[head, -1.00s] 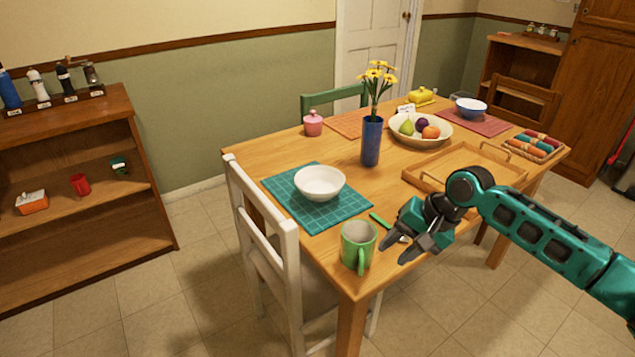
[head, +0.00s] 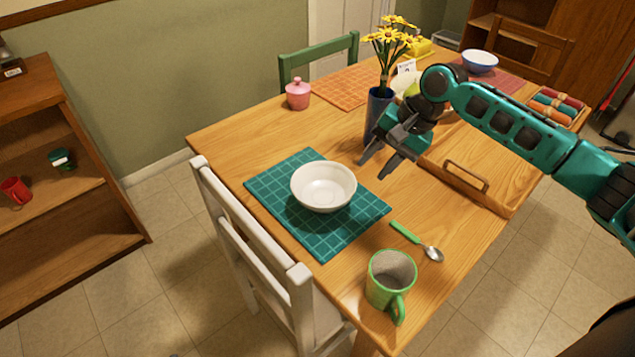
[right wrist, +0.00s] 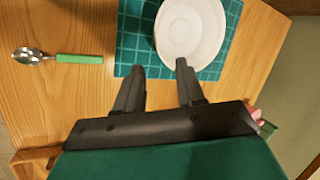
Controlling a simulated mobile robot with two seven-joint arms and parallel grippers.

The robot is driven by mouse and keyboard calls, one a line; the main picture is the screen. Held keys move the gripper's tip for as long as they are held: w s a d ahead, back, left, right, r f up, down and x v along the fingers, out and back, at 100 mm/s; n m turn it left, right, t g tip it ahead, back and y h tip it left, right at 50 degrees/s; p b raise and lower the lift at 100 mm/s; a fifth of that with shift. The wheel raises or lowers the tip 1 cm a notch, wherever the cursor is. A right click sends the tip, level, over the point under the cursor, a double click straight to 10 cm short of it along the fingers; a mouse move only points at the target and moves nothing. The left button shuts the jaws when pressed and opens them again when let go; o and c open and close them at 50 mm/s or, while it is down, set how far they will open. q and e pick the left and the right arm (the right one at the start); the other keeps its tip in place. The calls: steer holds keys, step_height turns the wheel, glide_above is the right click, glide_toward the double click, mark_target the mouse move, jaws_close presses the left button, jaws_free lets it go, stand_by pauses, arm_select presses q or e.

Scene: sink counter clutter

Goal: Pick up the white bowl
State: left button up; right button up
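The white bowl (head: 323,187) stands upright and empty on a teal checked placemat (head: 330,241) near the table's left side. My right gripper (head: 378,170) is open and empty, in the air to the right of the bowl, in front of the blue vase. In the right wrist view the bowl (right wrist: 190,32) lies just beyond the open fingertips (right wrist: 159,67), nearer the right finger. I see no clear contact between finger and bowl. My left gripper is not in view.
A green mug (head: 390,281) and a green-handled spoon (head: 415,240) are at the table's near side. A blue vase with yellow flowers (head: 378,105) and a wooden tray (head: 470,180) stand to the right. A white chair (head: 255,250) is at the left edge. A pink jar (head: 298,94) is behind.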

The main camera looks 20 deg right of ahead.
mark_target(353, 191)
steer(key=x, duration=0.6)
steer(key=shift+s+b, duration=0.15)
steer(key=shift+b, duration=0.2)
steer(key=b+x, duration=0.1)
steer(key=x, duration=0.4)
steer(key=shift+a+f, duration=0.1)
steer(key=shift+f, duration=0.25)
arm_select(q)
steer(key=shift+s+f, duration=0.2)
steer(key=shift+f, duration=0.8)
arm_select(e)
steer(key=shift+c, duration=0.3)
steer(key=shift+c, duration=0.9)
jaws_close()
